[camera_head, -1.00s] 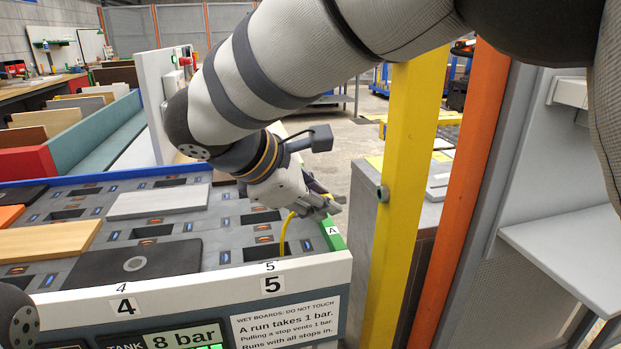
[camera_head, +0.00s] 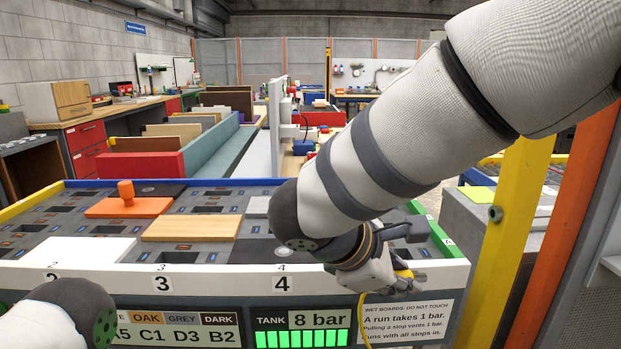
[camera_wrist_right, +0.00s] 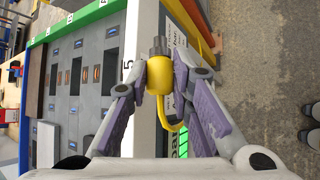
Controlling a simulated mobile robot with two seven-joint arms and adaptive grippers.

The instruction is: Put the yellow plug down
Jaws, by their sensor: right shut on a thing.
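My right gripper (camera_head: 408,277) is shut on the yellow plug (camera_wrist_right: 160,75). In the right wrist view the plug sits between the two purple-padded fingers, with its grey tip pointing away from the wrist. In the head view only a small yellow part of the plug (camera_head: 403,273) shows between the fingers. Its yellow cable (camera_head: 363,322) hangs down in front of the table's front panel. The gripper is by the table's front right corner, near the white rim. My left gripper is out of view; only part of my left arm shows at the lower left.
The grey slotted table (camera_head: 118,229) bears an orange board (camera_head: 128,207) with a knob, an oak board (camera_head: 192,228) and a white board (camera_head: 77,250). A green edge (camera_head: 433,232) bounds it at right. A yellow post (camera_head: 512,235) and orange post (camera_head: 560,220) stand further right.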

